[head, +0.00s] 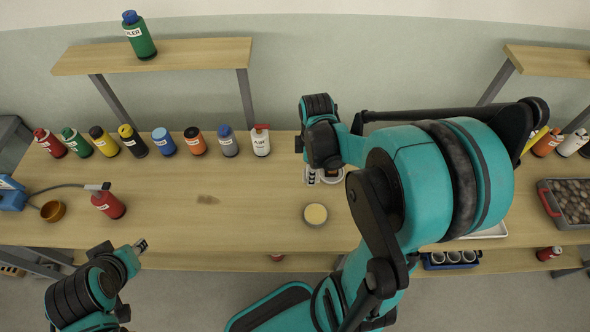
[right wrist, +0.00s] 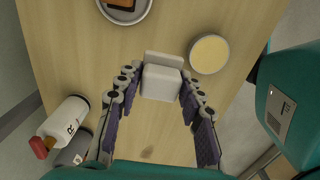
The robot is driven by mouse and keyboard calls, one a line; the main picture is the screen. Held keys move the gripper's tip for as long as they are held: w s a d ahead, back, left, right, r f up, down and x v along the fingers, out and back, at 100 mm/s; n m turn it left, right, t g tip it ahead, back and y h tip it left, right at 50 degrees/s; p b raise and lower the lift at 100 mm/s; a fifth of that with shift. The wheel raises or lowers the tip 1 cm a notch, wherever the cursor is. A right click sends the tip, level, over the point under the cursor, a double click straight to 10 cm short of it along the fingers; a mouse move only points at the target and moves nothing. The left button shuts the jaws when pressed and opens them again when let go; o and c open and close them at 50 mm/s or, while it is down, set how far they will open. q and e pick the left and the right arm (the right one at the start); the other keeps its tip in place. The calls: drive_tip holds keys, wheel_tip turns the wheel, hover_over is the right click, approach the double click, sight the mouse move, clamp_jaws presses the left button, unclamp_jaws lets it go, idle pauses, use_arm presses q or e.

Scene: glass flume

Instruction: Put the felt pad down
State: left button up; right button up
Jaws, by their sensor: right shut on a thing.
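The felt pad (right wrist: 160,83), a pale grey-white block with a thin upright plate along its far edge, sits between the fingertips of my right gripper (right wrist: 158,92) in the right wrist view. The gripper is shut on it, over the wooden bench; whether the pad touches the bench I cannot tell. In the head view my right gripper (head: 312,175) is over the middle of the bench, and the pad is mostly hidden there. My left gripper (head: 140,245) is at the bench's front left, apart from the objects; its fingers are too small to read.
A round tin with a yellow top (head: 315,214) stands close by, and a metal dish (right wrist: 125,12) holds something brown. A white bottle with a red cap (head: 261,142) ends a row of bottles at the back. The bench (head: 190,225) left of the tin is clear.

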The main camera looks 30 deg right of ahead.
drive_tip(key=b, duration=0.3)
hover_over(290, 175)
wheel_tip(290, 175, down, 6)
drive_tip(key=shift+a+r, duration=0.1)
drive_tip(key=shift+r, duration=0.1)
wheel_tip(290, 175, down, 4)
drive_tip(key=shift+f+b, duration=0.1)
drive_tip(key=shift+b, duration=0.5)
drive_tip(key=o, duration=1.3)
